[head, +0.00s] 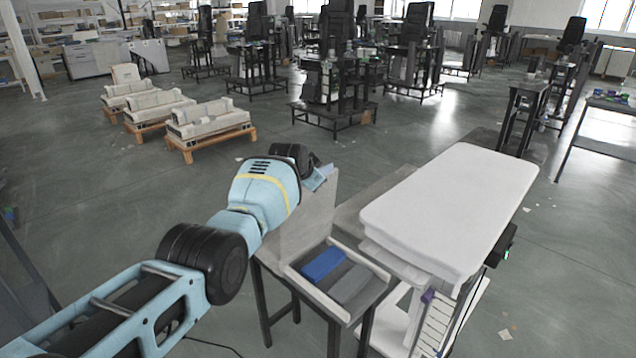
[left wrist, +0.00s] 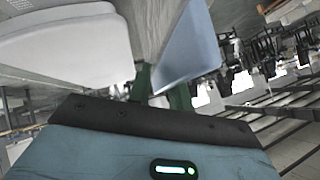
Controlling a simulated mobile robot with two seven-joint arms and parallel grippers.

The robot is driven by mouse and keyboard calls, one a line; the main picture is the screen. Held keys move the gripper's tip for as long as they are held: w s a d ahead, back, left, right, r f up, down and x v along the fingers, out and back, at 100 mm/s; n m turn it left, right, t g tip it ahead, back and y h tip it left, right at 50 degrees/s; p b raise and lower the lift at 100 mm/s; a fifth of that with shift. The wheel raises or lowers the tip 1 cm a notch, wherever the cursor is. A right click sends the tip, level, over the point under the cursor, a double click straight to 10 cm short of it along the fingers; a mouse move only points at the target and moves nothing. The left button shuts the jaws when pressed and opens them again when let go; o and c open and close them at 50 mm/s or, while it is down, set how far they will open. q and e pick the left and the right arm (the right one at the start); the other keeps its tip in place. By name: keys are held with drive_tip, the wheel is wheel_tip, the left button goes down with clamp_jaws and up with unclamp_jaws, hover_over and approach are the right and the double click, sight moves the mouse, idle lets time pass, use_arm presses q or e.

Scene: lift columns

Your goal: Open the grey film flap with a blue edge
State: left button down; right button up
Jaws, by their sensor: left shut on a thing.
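The grey film flap (head: 306,222) stands raised, nearly upright, behind a shallow tray (head: 300,283) on a dark-legged table. My left arm reaches in from the left, and its left gripper (head: 322,176) is at the flap's upper edge, partly hidden by the wrist. In the left wrist view the green fingers (left wrist: 160,88) are close together on the flap's blue edge (left wrist: 195,52); the grey sheet (left wrist: 152,28) shows beside it. The gripper is shut on this edge. The tray holds a blue block (head: 323,264) and a grey block (head: 353,287). My right gripper is not in view.
A large white padded top (head: 452,208) stands close on the right of the tray table, with shelves below. Several wooden pallets with white parts (head: 208,122) and black work stations (head: 335,95) stand farther back. Open grey floor lies to the left.

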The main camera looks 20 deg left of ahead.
use_arm(q)
drive_tip(key=shift+w+a+f, duration=0.1)
drive_tip(key=shift+a+f, duration=0.05)
drive_tip(key=shift+a, duration=0.65)
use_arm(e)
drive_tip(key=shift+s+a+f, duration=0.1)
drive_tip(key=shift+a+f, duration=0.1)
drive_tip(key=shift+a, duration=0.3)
use_arm(q)
drive_tip(key=shift+f, duration=0.1)
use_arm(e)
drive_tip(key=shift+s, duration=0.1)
use_arm(q)
drive_tip(key=c, duration=1.6)
unclamp_jaws()
drive_tip(key=shift+o, duration=0.2)
drive_tip(key=shift+w, duration=0.15)
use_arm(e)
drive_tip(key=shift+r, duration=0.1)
